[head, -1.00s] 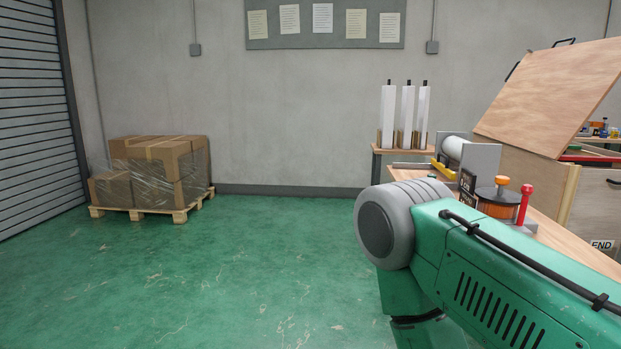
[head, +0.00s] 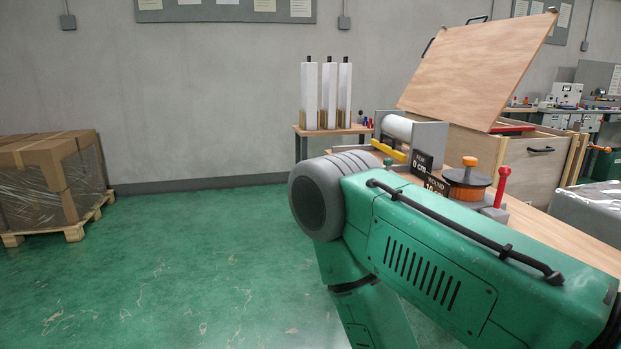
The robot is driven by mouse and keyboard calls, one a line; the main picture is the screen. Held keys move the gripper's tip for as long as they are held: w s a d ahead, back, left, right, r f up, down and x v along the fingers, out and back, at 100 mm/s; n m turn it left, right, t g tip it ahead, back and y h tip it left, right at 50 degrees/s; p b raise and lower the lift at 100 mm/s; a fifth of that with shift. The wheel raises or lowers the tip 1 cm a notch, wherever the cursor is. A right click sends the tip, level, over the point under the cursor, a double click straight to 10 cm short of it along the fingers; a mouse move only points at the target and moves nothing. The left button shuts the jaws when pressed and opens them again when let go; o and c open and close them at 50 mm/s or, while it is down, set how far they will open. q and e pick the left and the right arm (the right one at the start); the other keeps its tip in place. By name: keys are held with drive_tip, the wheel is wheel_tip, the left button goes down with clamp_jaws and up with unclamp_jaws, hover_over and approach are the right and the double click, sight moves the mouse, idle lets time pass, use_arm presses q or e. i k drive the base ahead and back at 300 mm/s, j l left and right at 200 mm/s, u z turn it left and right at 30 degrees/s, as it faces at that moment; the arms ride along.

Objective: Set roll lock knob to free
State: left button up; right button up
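A white roll (head: 397,127) sits in a grey bracket (head: 428,143) on the wooden bench, right of centre. Beside it is a black sign (head: 427,172) reading "FEW 0 cm" and "WOUND", partly hidden. An orange knob (head: 470,161) tops a dark disc (head: 468,178) over an orange drum. A red-handled lever (head: 503,181) stands to its right. I cannot tell which part is the roll lock knob, or its setting. My green arm link covers the front of the bench. Neither of my grippers is in view.
A wooden crate (head: 520,165) with a raised lid (head: 475,75) stands behind the bench. Three white posts (head: 328,92) stand on a small table. Wrapped boxes (head: 45,180) on a pallet are at left. The green floor (head: 190,270) between is clear.

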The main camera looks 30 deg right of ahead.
sight(387, 162)
drive_tip(key=i+l+z, duration=0.15)
drive_tip(key=i+z, duration=0.2)
drive_tip(key=i, duration=0.35)
drive_tip(key=i+z, duration=0.3)
drive_tip(key=i, duration=0.45)
drive_tip(key=i+u, duration=0.1)
drive_tip(key=i, duration=0.9)
drive_tip(key=i+l+u, duration=0.1)
drive_tip(key=i, duration=0.9)
drive_tip(key=i+z, duration=0.4)
drive_tip(key=i+j+z, duration=0.15)
drive_tip(key=z, duration=0.25)
drive_tip(key=i+j+z, duration=0.35)
drive_tip(key=k+l, duration=0.1)
